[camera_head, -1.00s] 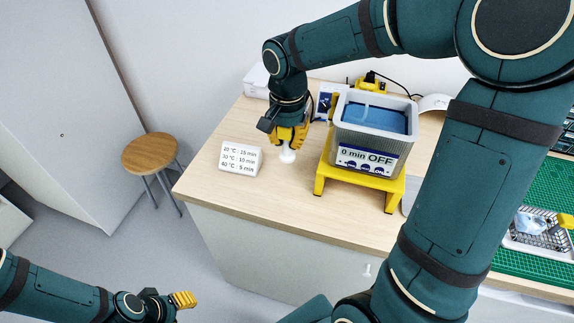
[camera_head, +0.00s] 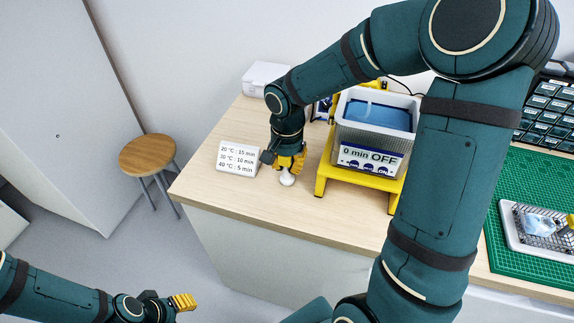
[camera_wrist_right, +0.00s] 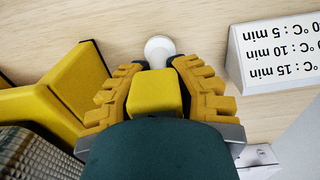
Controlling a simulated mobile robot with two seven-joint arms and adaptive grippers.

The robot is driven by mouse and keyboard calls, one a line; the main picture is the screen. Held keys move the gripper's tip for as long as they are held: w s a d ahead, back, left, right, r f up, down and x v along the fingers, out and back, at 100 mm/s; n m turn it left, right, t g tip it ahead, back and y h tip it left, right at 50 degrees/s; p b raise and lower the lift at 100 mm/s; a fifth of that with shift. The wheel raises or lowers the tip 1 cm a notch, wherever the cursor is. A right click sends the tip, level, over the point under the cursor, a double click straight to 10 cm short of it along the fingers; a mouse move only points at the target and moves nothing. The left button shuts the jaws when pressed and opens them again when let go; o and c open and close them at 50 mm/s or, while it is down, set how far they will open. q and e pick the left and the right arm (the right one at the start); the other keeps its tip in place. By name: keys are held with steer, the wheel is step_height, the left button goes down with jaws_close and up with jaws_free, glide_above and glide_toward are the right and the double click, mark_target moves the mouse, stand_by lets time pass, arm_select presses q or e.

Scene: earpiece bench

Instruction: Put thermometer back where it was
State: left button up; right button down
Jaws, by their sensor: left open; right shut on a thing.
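My right gripper (camera_head: 289,163) is shut on a white thing with a rounded end (camera_head: 287,179), which I take to be the thermometer. It is over the bench's front left part, between the sign and the yellow stand. The rounded end (camera_wrist_right: 159,47) shows beyond the fingertips in the right wrist view; the fingers (camera_wrist_right: 155,80) hide the rest. I cannot tell whether it touches the bench. My left gripper (camera_head: 184,301) is open and empty, low at the left, away from the bench.
A grey tank of blue liquid (camera_head: 376,113) with an "OFF" display sits on a yellow stand (camera_head: 364,180). A white sign with times (camera_head: 237,158) stands left of my right gripper. A white box (camera_head: 266,76) is behind. A tray (camera_head: 515,238) lies on a green mat (camera_head: 545,190).

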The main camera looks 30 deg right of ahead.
steer(key=shift+f, duration=0.2)
steer(key=c, duration=1.3)
jaws_free()
steer(key=o, duration=0.4)
steer(key=shift+c, duration=0.2)
steer(key=shift+r, duration=0.1)
steer(key=shift+r, duration=0.25)
step_height(320, 180, up, 12)
steer(key=p, duration=0.2)
steer(key=shift+f+p, duration=0.2)
steer(key=shift+p, duration=0.15)
